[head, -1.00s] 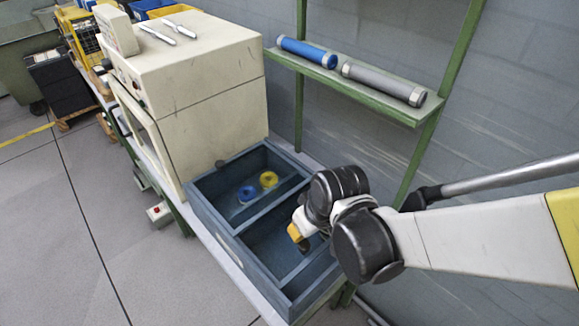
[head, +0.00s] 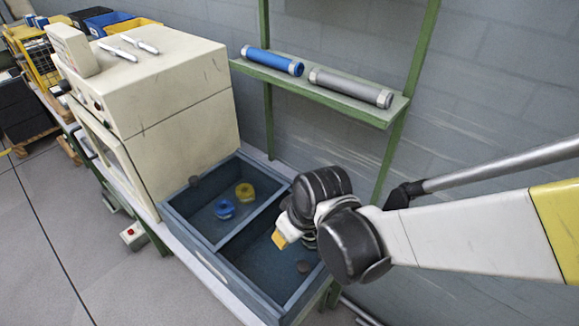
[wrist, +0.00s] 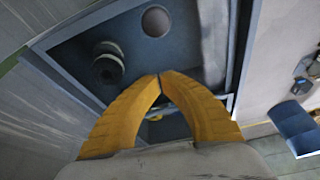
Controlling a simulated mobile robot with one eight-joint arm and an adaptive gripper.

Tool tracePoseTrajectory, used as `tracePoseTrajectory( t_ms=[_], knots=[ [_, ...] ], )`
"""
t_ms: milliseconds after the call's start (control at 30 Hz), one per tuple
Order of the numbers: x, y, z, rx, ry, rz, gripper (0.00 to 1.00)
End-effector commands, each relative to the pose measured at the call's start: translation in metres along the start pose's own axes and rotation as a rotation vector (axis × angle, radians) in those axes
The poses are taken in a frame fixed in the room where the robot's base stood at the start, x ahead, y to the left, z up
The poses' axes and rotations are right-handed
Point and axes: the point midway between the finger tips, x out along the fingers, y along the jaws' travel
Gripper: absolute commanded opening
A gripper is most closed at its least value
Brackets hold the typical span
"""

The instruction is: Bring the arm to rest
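My gripper (head: 280,240) hangs over the near compartment of a blue-grey bin (head: 202,251), with part of my arm hiding the bin's right side. In the wrist view its two yellow fingers (wrist: 160,76) meet at their tips, with nothing seen held between them. A strip of yellow and blue shows beyond, through the gap between the fingers. The arm reaches in from the right in the head view, bent at its dark joints.
The far compartment holds a blue ring (head: 224,209) and a yellow ring (head: 245,191). A dark disc (head: 304,267) lies in the near one. A cream machine (head: 180,110) stands behind the bin. A green shelf (head: 330,88) carries a blue tube (head: 272,61) and a grey tube (head: 350,87).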

Motion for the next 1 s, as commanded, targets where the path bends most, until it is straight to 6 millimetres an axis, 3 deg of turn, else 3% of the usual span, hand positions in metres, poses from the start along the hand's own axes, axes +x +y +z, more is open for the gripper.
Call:
tracePoseTrajectory(
  t_ms=[33, 200, 333, 533, 667, 800, 1000],
  knots=[
    [-0.022, -0.001, 0.001, 0.001, -0.001, 0.0, 0.0],
    [-0.062, -0.001, 0.001, 0.002, -0.001, 0.0, 0.0],
    [-0.082, -0.001, 0.001, 0.001, -0.001, 0.0, 0.0],
    [-0.096, 0.004, 0.005, 0.023, 0.006, 0.011, 0.0],
    [-0.109, 0.029, 0.02, 0.133, 0.046, 0.068, 0.0],
    [-0.131, 0.066, 0.05, 0.32, 0.118, 0.165, 0.0],
    [-0.156, 0.101, 0.091, 0.539, 0.216, 0.282, 0.0]
  ],
)
